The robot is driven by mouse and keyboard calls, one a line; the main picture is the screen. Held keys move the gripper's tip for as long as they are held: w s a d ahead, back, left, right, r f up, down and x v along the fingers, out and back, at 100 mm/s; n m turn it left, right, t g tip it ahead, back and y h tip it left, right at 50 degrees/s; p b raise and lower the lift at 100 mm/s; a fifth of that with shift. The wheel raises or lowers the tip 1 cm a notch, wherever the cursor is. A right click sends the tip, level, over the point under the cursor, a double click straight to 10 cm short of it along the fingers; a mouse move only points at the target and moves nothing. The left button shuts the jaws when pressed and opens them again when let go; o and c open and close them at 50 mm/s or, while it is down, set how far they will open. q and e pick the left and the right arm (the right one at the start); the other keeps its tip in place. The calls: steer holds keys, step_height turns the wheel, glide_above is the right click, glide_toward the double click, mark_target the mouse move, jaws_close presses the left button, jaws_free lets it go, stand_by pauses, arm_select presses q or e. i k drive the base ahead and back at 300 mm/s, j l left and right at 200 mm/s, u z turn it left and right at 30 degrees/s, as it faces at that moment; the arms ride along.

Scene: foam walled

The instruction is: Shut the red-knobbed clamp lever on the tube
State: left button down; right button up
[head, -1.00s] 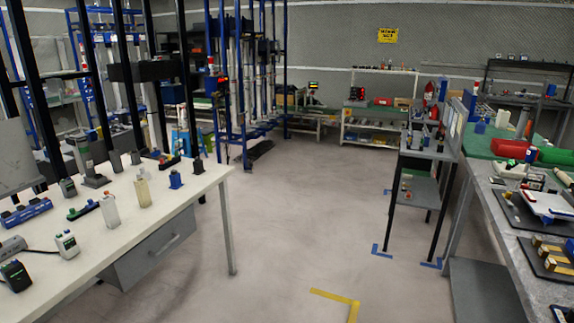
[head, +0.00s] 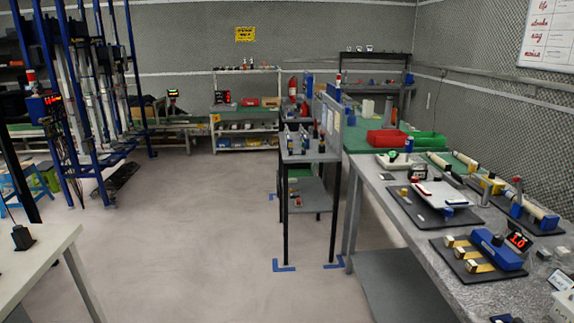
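A cream tube (head: 537,210) lies along the right-hand grey bench near its wall side, on a dark base. A blue clamp (head: 516,209) sits around or beside the tube; I cannot tell which. A dark lever with a red knob (head: 517,180) stands up from this clamp, seemingly raised. Another small red knob (head: 492,176) shows by a yellow block (head: 491,186) further back along the tubes. The details are too small to make out fully. Neither of my grippers is in view.
The grey bench (head: 400,222) also bears a white-topped fixture (head: 440,193), a blue block fixture (head: 487,248) and a red digital display (head: 519,240). Open floor (head: 190,250) lies in the middle.

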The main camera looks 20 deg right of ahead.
mark_target(518, 179)
steer(key=i+l, duration=0.1)
steer(key=i, duration=1.25)
steer(key=i+u, duration=0.2)
steer(key=i, duration=0.8)
steer(key=z, duration=4.05)
